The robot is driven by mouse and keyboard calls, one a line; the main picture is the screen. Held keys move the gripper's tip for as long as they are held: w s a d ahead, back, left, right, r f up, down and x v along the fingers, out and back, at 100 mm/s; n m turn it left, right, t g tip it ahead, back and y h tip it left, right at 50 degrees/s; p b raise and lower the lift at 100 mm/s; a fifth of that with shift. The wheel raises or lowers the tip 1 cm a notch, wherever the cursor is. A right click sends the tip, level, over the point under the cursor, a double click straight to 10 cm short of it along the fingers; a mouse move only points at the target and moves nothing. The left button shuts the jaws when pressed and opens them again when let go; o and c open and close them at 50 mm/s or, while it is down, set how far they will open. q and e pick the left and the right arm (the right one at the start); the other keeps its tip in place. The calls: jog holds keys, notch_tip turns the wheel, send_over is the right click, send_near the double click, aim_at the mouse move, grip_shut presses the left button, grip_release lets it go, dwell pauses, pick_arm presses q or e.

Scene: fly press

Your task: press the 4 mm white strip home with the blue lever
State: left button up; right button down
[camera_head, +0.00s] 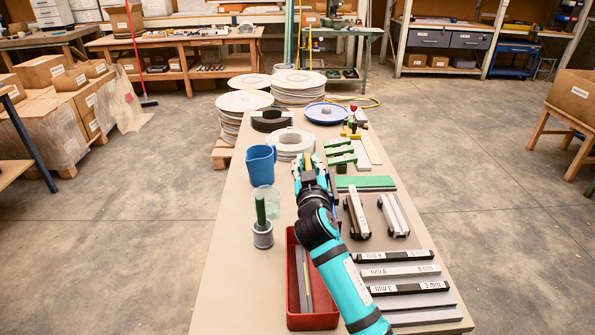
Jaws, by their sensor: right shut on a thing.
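My right gripper (308,164) is over the middle of the long table, left of the green clamps. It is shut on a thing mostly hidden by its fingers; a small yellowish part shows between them. Labelled bars lie at the near right: a black-faced one (395,256), a grey one (400,271) and another black-faced one (410,288); some labels read 3 mm or 4 mm, but small. I cannot pick out the 4 mm white strip or the blue lever for certain. A small device with a red knob (353,109) stands at the far end. My left gripper is out of view.
A red tray (291,300) lies nearer. White rings (290,143), green clamps (342,158) and a green bar (365,182) lie beyond or beside.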

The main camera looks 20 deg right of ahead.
jog(key=s+d+r+m+p, duration=0.1)
jog(key=s+d+m+p, duration=0.2)
jog(key=d+m, duration=0.65)
jog(key=s+d+f+m, duration=0.2)
jog(key=d+f+m, duration=0.6)
jog(key=d+m, duration=0.1)
jog(key=shift+s+d+f+b, duration=0.25)
jog(key=shift+s+d+b, duration=0.1)
jog(key=shift+d, duration=0.15)
jog(key=c, duration=1.3)
grip_release()
jog(key=shift+d+f, duration=0.1)
jog(key=shift+o, duration=0.2)
jog(key=shift+r, duration=0.2)
jog(key=shift+s, duration=0.15)
